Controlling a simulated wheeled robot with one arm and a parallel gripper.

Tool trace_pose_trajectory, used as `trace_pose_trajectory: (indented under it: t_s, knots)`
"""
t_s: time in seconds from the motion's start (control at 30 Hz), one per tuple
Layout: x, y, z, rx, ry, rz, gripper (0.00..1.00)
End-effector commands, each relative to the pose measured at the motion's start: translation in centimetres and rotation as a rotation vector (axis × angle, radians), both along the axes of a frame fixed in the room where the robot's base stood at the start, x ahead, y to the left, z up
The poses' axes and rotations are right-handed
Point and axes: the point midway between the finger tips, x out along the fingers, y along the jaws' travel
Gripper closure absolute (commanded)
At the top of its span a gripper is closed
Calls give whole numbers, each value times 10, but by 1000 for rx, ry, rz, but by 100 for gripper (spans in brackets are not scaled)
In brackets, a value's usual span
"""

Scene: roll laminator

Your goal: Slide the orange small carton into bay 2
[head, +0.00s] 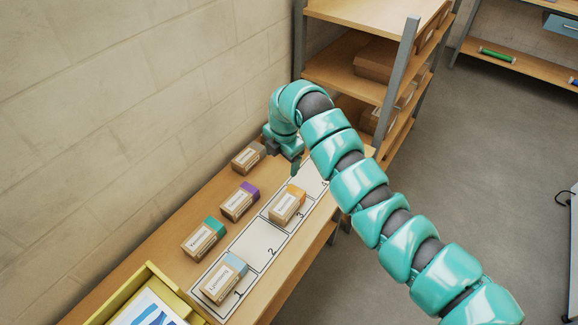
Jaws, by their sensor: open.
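The orange small carton (288,205), a cardboard box with an orange end and a white label, sits in bay 3 of the marked strip on the bench. Bay 2 (256,244) is the empty white rectangle beside it, toward the lower left. My gripper (284,158) is open above the far end of the bench, beyond the orange carton and apart from it. Its fingers are partly hidden by my wrist.
A light-blue-ended carton (224,279) sits in bay 1. Teal (203,239), purple (240,202) and grey-ended (248,157) cartons stand along the wall side. A yellow tray (153,270) is at the near end; shelving (405,60) stands beyond the bench.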

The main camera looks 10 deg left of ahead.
Motion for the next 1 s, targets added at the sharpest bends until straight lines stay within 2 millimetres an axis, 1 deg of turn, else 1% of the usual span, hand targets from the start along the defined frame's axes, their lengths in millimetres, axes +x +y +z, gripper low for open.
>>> trace_pose_trajectory:
  t_s: [0.03,0.1,0.17,0.33,0.47,0.57,1.0]
  knots:
    - [-9,-8,-4,-39,35,46,20]
    - [-20,-18,-7,-84,80,115,20]
    - [-25,-22,-8,-103,98,162,20]
    - [-24,-22,-11,-102,93,213,20]
    - [-24,-21,-23,-100,96,214,20]
    - [-25,-21,-39,-100,97,214,20]
    - [-25,-20,-118,-101,93,212,20]
